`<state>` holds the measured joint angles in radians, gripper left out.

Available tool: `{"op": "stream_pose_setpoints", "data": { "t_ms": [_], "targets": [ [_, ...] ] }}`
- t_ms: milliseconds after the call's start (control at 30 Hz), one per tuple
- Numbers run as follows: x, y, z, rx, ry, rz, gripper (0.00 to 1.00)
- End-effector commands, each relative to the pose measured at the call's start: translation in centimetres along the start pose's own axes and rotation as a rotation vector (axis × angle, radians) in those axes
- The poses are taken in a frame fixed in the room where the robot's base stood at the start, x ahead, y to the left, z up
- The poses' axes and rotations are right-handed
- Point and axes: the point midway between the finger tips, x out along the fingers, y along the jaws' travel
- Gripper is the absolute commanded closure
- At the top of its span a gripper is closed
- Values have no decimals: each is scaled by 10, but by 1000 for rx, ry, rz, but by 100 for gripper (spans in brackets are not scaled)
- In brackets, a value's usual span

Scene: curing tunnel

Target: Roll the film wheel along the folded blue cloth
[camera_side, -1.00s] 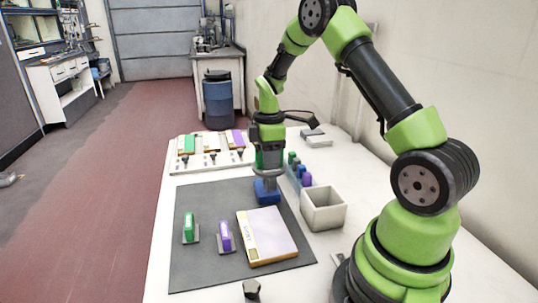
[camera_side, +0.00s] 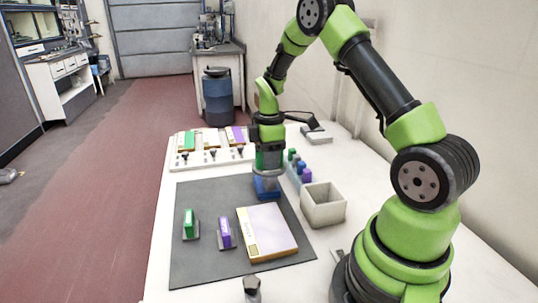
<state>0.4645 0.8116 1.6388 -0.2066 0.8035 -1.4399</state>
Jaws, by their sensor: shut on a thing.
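My gripper (camera_side: 267,172) points straight down at the far right part of the dark grey mat (camera_side: 200,265). It is shut on a small blue thing (camera_side: 266,188) that shows just below the fingers, low over the mat or touching it. I cannot tell which, nor whether this blue thing is the folded blue cloth or something else. I cannot make out a film wheel; the gripper and the small size hide detail here.
A green block (camera_side: 189,224) and a purple block (camera_side: 225,233) stand on the mat, left of a lavender-and-cream board (camera_side: 266,231). A white open box (camera_side: 323,205) and a rack of small coloured items (camera_side: 300,169) are on the right. A white panel (camera_side: 178,161) lies behind.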

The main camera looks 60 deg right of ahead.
Motion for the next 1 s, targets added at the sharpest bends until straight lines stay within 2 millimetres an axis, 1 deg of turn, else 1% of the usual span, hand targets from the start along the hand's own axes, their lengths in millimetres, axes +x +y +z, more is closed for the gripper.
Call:
{"op": "stream_pose_setpoints", "data": {
  "t_ms": [1000],
  "targets": [
    [6,0,0,0,0,0,95]
  ]
}}
